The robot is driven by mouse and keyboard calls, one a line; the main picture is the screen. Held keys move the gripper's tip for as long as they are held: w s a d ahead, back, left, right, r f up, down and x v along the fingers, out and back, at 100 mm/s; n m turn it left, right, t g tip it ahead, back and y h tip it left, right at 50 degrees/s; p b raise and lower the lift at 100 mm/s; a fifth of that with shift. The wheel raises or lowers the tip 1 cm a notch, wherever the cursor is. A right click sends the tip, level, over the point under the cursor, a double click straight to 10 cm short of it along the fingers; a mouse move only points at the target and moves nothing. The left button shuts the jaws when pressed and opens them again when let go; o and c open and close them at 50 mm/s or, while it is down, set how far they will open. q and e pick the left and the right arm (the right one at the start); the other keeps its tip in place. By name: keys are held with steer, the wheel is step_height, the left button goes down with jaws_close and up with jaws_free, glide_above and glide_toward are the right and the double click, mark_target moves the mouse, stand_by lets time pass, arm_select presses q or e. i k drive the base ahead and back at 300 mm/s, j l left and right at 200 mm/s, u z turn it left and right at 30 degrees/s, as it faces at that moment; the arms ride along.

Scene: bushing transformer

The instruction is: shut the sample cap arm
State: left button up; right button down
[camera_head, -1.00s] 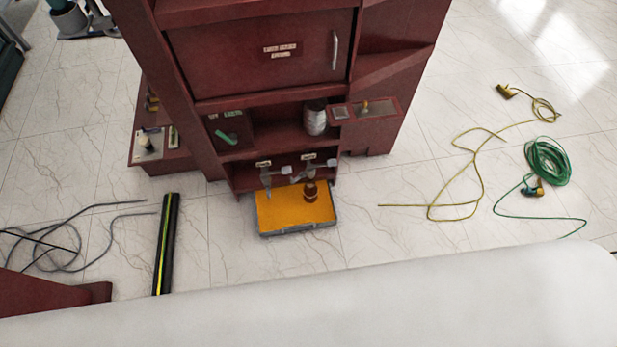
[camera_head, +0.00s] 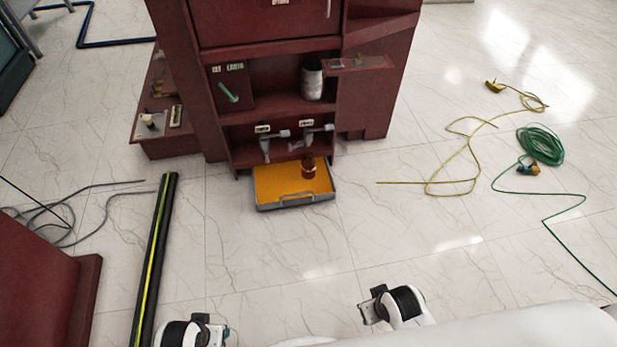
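The dark red cabinet (camera_head: 268,105) stands ahead with an open lower bay. Two small grey tap-like fittings hang in that bay, a left one (camera_head: 271,146) and a right one (camera_head: 310,138), each under a pale label. Either may bear the sample cap arm; I cannot tell which, or whether it is open. A brown bottle (camera_head: 309,166) stands on an orange-topped grey tray (camera_head: 262,203) below them. White and black parts of my two arms show at the bottom edge, well short of the cabinet.
A black tube with a yellow-green stripe (camera_head: 155,260) lies on the floor at left. A yellow cable (camera_head: 468,160) and a green coiled cable (camera_head: 541,146) lie at right. A dark red block (camera_head: 45,290) stands at lower left. Floor before the tray is clear.

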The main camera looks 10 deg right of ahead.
mark_target(300, 144)
steer(key=i+l, duration=0.4)
steer(key=l, duration=0.25)
steer(key=i+l+u, duration=0.1)
steer(key=i+l, duration=0.1)
steer(key=l, duration=0.1)
